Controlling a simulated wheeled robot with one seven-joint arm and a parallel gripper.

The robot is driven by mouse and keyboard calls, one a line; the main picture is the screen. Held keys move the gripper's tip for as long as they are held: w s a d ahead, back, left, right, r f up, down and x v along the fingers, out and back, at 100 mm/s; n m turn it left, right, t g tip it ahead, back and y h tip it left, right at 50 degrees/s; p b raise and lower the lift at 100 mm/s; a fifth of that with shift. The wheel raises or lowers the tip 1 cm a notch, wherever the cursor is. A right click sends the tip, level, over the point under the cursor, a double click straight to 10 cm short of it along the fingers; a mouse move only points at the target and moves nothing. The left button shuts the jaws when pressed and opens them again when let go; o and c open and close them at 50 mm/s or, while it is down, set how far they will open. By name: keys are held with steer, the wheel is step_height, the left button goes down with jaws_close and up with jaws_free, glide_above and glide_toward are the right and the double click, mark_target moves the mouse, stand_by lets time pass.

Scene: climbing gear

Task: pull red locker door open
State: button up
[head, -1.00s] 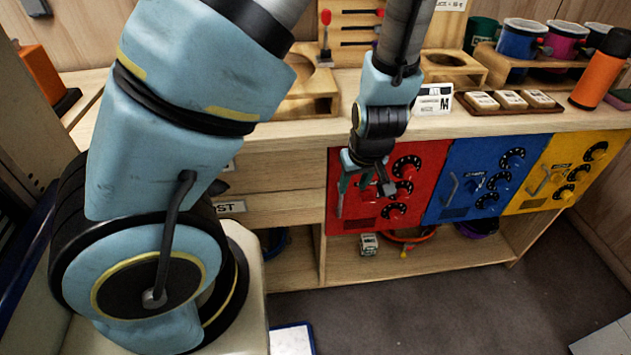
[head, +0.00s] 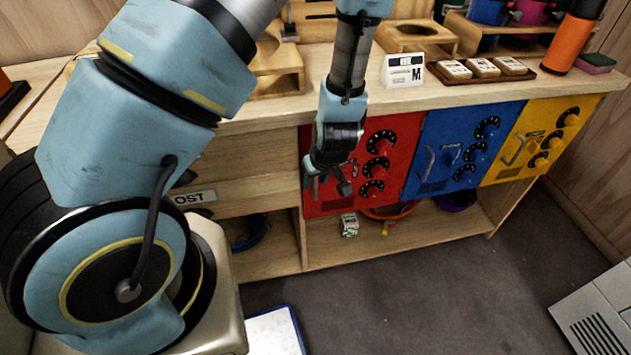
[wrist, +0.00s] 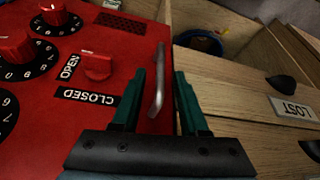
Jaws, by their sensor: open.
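The red locker door (head: 402,134) looks shut, at the left of a row of coloured doors. In the wrist view the red door (wrist: 60,125) fills the left side, with its silver handle (wrist: 157,85) near the door's edge. Contact cannot be told. A red latch knob (wrist: 97,66) sits beside OPEN and CLOSED labels; its setting is unclear.
The blue door (head: 455,150) and yellow door (head: 535,140) stand to the right. A drawer labelled LOST (wrist: 292,108) is close beside my gripper. A lower shelf (head: 350,250) holds small items. The floor (head: 430,290) in front is clear.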

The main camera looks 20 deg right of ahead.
steer(key=shift+w+f, duration=0.1)
steer(key=shift+f, duration=0.15)
jaws_close()
stand_by(1.4)
